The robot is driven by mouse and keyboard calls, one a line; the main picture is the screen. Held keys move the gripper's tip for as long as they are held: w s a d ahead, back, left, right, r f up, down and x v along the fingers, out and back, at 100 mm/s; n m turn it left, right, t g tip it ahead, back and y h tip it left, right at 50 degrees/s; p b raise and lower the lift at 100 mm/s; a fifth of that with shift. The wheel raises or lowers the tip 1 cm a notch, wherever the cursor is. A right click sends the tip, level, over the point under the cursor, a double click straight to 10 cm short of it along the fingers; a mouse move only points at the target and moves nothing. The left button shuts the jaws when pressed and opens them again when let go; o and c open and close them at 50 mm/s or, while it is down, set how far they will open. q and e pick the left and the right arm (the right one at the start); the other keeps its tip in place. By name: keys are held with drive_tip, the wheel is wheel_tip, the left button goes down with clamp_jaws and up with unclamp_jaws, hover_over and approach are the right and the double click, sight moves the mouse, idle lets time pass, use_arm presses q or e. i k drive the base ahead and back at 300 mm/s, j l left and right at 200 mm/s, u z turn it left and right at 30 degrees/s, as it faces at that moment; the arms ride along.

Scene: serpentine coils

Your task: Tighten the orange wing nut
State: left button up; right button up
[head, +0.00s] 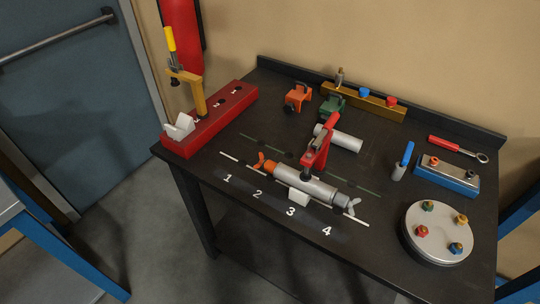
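The orange wing nut (262,160) is at the left end of a grey metal cylinder (318,188) lying on the black workbench. An orange collar (270,167) sits between the wing nut and the cylinder. A grey wing nut (351,208) is at the cylinder's right end. A red-handled clamp (318,150) stands over the cylinder's middle. A white block (298,197) is at its front. How tight the orange wing nut is cannot be seen. Neither of my grippers is in view.
Behind the cylinder are a second grey cylinder (344,139) and orange (298,97) and green (332,107) clamps. A red block (205,125) stands left. A round flange (438,237) and a blue-based block (446,178) are right.

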sight(258, 164)
drive_tip(key=i+j+z, duration=0.1)
drive_tip(key=z, duration=0.35)
drive_tip(key=j+z, duration=0.3)
drive_tip(key=z, duration=0.15)
drive_tip(key=j+z, duration=0.25)
drive_tip(key=z, duration=0.2)
drive_tip(key=j+z, duration=0.1)
drive_tip(key=j, duration=0.5)
drive_tip(key=j+z, duration=0.15)
drive_tip(key=j, duration=0.4)
drive_tip(key=k+j+z, duration=0.1)
drive_tip(key=j, duration=0.5)
